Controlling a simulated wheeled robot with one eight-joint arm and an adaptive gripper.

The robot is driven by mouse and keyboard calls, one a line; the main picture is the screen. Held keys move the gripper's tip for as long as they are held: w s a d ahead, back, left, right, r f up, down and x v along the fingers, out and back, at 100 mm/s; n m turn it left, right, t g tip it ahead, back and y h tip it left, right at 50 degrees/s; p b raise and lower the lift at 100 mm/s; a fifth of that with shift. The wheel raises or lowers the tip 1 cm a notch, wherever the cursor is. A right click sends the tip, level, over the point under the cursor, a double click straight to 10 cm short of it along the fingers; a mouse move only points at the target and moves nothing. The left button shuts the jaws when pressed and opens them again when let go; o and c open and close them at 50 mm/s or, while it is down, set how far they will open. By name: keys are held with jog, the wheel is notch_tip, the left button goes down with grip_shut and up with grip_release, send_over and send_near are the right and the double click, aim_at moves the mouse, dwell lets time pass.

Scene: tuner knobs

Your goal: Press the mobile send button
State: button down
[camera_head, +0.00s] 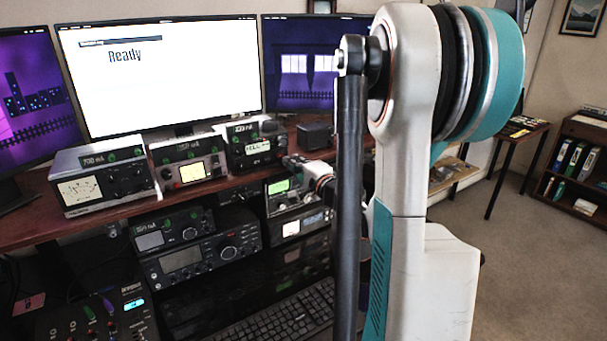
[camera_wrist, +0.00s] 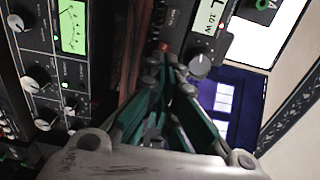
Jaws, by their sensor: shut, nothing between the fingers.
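My gripper (camera_wrist: 168,72) is shut and empty, its teal fingers together. In the wrist view its tips are close to the lower front edge of a black radio (camera_wrist: 207,52) with a lit display and a knob (camera_wrist: 200,63). A small orange-red spot (camera_wrist: 165,47), perhaps a button, shows on that radio just beyond the fingertips; I cannot tell whether they touch. In the head view the gripper (camera_head: 288,161) is small, just right of the black radio (camera_head: 255,146) on the desk shelf. I cannot read any label marking a send button.
A grey meter unit (camera_head: 102,181) and a radio with a yellow display (camera_head: 190,170) stand left on the wooden shelf (camera_head: 62,226). More radios (camera_head: 196,258) sit below, with a keyboard (camera_head: 275,322) in front. A white monitor (camera_head: 160,80) reads "Ready". Open floor lies right.

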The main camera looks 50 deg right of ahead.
aim_at(284, 154)
jog(key=shift+x, duration=1.3)
jog(key=shift+w, duration=0.1)
jog(key=shift+w+d+b, duration=0.1)
jog(key=shift+w+b, duration=0.2)
jog(key=shift+w, duration=0.1)
jog(key=shift+w+d+r, duration=0.1)
jog(key=shift+w+r, duration=0.05)
